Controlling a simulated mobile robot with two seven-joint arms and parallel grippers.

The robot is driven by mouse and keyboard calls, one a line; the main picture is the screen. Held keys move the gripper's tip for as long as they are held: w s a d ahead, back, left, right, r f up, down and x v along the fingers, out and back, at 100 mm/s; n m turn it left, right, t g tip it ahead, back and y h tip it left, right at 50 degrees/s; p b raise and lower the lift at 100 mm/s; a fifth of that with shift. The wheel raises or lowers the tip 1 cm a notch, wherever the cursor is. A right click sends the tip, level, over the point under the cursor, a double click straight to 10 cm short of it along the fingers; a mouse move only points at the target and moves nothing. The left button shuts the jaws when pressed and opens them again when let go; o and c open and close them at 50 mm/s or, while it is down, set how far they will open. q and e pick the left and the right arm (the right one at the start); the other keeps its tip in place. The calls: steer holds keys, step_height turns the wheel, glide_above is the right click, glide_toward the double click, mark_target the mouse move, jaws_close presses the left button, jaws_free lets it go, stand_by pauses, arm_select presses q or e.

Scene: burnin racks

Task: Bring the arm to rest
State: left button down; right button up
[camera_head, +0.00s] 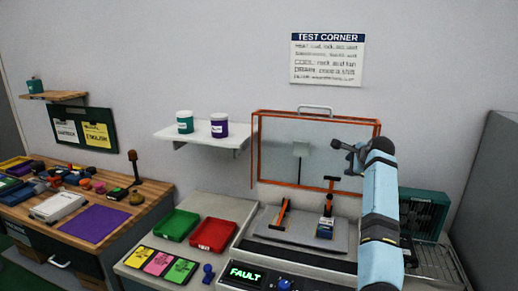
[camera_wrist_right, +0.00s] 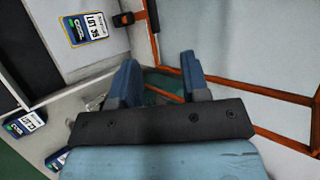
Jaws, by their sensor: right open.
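My right arm (camera_head: 380,215) is light blue and black and stands raised at the right of the head view. Its gripper (camera_head: 348,150) is at the top, in front of the upper right part of the orange-framed clear cover (camera_head: 257,150). In the right wrist view the gripper (camera_wrist_right: 160,85) has its two blue fingers apart, with nothing seen held between them. My left arm and gripper are not in view.
The test bench holds a green tray (camera_head: 176,225), a red tray (camera_head: 214,235) and a lit FAULT display (camera_head: 245,275). A white shelf (camera_head: 205,138) holds two jars.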

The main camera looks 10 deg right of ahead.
steer(key=s+a+f+n+g+h, duration=0.1)
steer(key=s+a+f+n, duration=0.25)
steer(key=s+f, duration=0.4)
steer(key=s+a+f+n+g, duration=0.1)
steer(key=s+a+f+n, duration=0.2)
steer(key=s+f+n, duration=0.35)
steer(key=s+a+f+n+g+h, duration=0.1)
steer(key=s+a+f+n, duration=0.2)
steer(key=s+f, duration=0.6)
steer(key=s+a+n+g+y, duration=0.1)
steer(key=s+a+n, duration=0.35)
steer(key=s, duration=0.65)
steer(key=s+a+n+g+y, duration=0.1)
steer(key=s+a+n, duration=0.3)
steer(key=s, duration=0.6)
steer(key=s+a+n+g, duration=0.1)
steer(key=s+a+n, duration=0.3)
steer(key=s, duration=0.7)
steer(key=w+a+f+t+y, duration=0.1)
steer(key=w+a+f+t, duration=0.2)
steer(key=f, duration=0.3)
steer(key=w+a+f+t+y+p, duration=0.1)
steer(key=w+a+f+t+y, duration=0.1)
steer(key=f, duration=0.4)
steer(key=w+a+t, duration=0.1)
steer(key=a+t, duration=0.1)
steer(key=shift+a+f+p, duration=0.15)
steer(key=shift+a+p, duration=0.15)
steer(key=shift+a, duration=0.1)
steer(key=shift+w, duration=0.1)
